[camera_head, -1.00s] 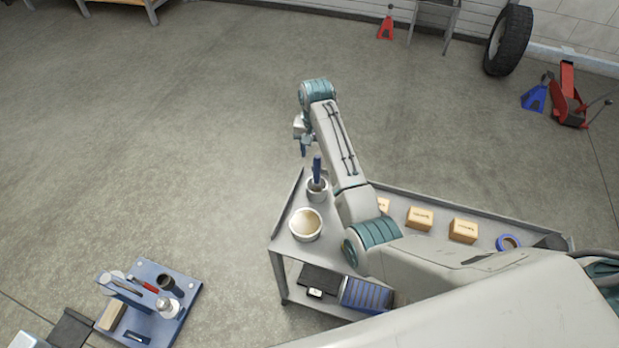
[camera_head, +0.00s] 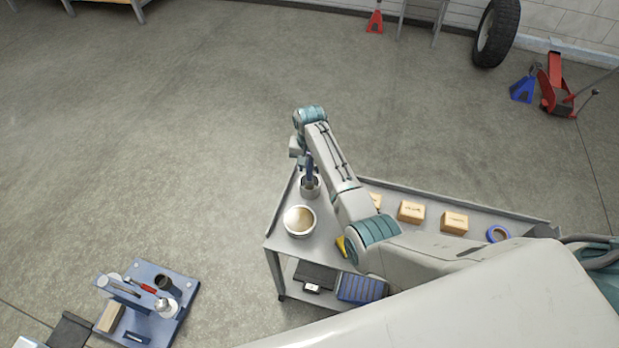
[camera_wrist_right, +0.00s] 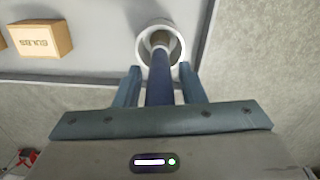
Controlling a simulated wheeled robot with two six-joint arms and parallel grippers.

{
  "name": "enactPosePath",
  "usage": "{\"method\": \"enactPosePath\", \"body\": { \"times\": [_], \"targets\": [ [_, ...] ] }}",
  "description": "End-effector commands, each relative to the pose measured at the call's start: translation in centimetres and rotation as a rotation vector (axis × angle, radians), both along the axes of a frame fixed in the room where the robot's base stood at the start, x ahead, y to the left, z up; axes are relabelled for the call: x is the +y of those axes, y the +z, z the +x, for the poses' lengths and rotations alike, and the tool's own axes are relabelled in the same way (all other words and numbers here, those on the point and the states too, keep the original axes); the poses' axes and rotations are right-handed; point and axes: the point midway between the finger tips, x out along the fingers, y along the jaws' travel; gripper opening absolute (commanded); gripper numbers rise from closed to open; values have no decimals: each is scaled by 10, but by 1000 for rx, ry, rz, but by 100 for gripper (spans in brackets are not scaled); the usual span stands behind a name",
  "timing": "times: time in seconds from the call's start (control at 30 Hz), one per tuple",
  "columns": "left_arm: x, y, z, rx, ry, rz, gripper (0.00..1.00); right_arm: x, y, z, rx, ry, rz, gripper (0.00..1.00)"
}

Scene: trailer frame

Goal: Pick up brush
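The brush (camera_wrist_right: 160,80) has a dark blue handle and stands upright in a light round cup (camera_wrist_right: 146,48) on the cart, as the right wrist view shows. Its lower end inside the cup is partly hidden. My right gripper (camera_wrist_right: 160,75) is open, with one finger on each side of the handle and a gap to each. In the head view the gripper (camera_head: 306,163) is right above the cup (camera_head: 310,188), and the handle is hard to tell from the fingers. My left gripper does not show.
On the grey cart top (camera_head: 330,228), a white pot (camera_head: 299,221) stands near the cup. Small boxes (camera_head: 411,212) and a blue tape roll (camera_head: 498,234) lie to the right. A blue tool tray (camera_head: 180,290) is at lower left.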

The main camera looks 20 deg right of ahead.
Motion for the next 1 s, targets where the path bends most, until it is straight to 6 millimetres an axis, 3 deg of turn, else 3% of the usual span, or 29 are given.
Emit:
{"method": "enactPosePath", "body": {
  "times": [0.03, 0.17, 0.53, 1.0],
  "targets": [
    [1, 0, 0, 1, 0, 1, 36, 0, 0, 0, 0, 0, 0, 26],
    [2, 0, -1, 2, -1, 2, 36, 0, 0, 0, 0, 0, 0, 1],
    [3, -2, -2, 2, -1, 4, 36, 0, 10, 1, -4, 0, 1, 0],
    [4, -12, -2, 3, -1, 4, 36, 0, 92, 0, -3, 2, 5, 0]
  ]
}}
